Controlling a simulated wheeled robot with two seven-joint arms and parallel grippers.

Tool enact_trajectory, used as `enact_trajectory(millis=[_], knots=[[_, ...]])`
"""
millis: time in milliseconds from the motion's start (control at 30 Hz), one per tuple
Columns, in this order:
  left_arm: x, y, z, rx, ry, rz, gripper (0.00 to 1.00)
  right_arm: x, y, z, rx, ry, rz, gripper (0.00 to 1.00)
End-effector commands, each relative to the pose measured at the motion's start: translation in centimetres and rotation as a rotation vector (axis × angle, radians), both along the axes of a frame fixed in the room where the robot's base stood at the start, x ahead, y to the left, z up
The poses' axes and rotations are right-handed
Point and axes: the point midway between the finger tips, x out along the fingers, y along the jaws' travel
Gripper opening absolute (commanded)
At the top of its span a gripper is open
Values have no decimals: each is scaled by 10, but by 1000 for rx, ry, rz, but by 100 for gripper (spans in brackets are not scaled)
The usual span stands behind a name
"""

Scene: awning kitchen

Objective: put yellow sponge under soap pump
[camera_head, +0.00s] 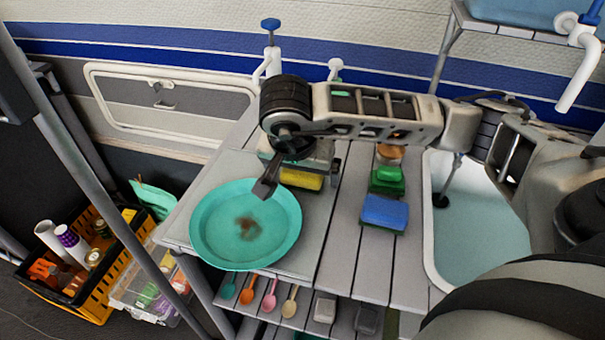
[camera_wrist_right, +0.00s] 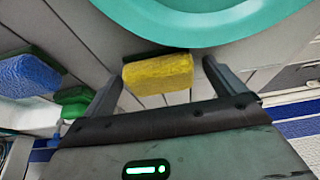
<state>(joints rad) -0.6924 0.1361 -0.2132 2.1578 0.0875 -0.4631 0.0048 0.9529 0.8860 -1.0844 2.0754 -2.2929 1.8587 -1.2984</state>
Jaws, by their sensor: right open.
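The yellow sponge (camera_head: 303,179) lies on the grey slatted counter, just right of the teal plate. It also shows in the right wrist view (camera_wrist_right: 158,73), with a dark green underside. My right gripper (camera_head: 298,183) is open, with one finger on either side of the sponge; in the right wrist view (camera_wrist_right: 163,74) gaps show between fingers and sponge. A pump with a blue top (camera_head: 270,27) stands at the back by the wall, and a smaller white pump head (camera_head: 335,67) stands right of it. Their lower parts are hidden behind my right arm. My left gripper is out of view.
The teal plate (camera_head: 222,250) with a brown stain sits close left of the sponge. A blue sponge (camera_head: 385,212) and a green one (camera_head: 387,180) lie to the right, before the sink (camera_head: 470,240). Bare slats show between the sponges.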

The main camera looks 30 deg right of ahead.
Motion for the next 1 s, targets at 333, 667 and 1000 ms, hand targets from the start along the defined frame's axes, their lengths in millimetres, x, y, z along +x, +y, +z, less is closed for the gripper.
enact_trajectory(millis=[333, 667, 1000], knots=[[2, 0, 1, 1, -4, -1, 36, 0, 0, 0, 0, 0, -1, 47], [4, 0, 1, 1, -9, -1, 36, 0, 0, 6, 1, -1, -1, 44], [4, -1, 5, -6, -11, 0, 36, -17, 12, 61, -1, -9, 6, 44]])
